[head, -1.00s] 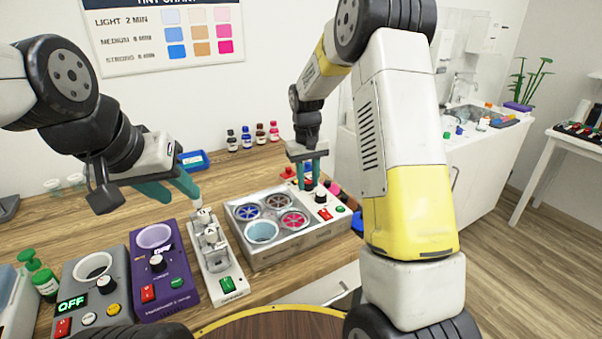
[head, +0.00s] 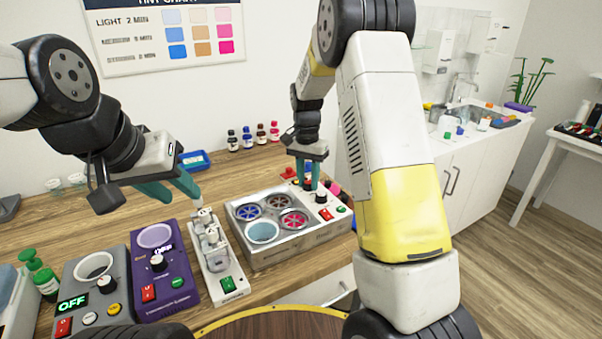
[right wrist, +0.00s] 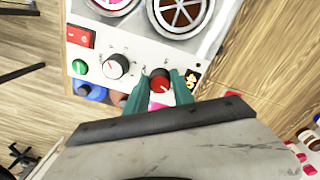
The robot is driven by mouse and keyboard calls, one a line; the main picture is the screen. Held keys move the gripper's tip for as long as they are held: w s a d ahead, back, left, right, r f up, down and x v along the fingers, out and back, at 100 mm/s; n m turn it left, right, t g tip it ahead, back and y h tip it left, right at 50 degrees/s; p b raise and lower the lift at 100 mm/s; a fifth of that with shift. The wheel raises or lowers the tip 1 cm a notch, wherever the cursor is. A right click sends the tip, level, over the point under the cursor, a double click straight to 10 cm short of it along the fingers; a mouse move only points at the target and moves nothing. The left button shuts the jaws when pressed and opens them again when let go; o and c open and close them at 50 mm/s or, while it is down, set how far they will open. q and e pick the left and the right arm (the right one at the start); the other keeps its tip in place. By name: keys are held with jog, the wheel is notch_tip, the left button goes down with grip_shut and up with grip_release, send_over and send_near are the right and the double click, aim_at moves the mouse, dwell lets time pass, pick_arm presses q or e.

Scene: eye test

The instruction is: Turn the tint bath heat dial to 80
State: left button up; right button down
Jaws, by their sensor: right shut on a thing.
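The tint bath (head: 285,250) is a metal box with several round wells and a white control panel along its right side. In the right wrist view, a red-topped dial (right wrist: 160,80) sits on this panel (right wrist: 135,50) between the teal fingers of my right gripper (right wrist: 160,92), which is shut on it. A pale mark shows on the dial, but I cannot read its setting. My left gripper (head: 184,198) is open and empty above the counter, left of the bath.
A second dial (right wrist: 116,66), a red switch (right wrist: 80,37) and a green button (right wrist: 80,67) share the panel. A purple heater (head: 163,270), a grey unit (head: 90,290) reading OFF and a metal device (head: 215,255) stand left of the bath. Small bottles (head: 247,138) stand behind.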

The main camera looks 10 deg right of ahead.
aim_at(307, 181)
jog(key=shift+m, duration=0.6)
jog(key=c, duration=1.1)
grip_release()
jog(key=shift+w+a+r, duration=0.1)
jog(key=shift+r, duration=3.85)
jog(key=s+r+n+t+y, duration=0.1)
jog(key=s+r+n+t, duration=0.1)
jog(key=s, duration=0.7)
jog(key=s+d+r+n+t, duration=0.1)
jog(key=s+r+n, duration=0.3)
jog(key=s, duration=0.6)
jog(key=s+d+r+n+t+y, duration=0.1)
jog(key=s+r+n+t, duration=0.2)
jog(key=s, duration=0.7)
jog(key=shift+d+r+y, duration=0.1)
jog(key=shift+r+y, duration=0.2)
jog(key=shift+r, duration=0.6)
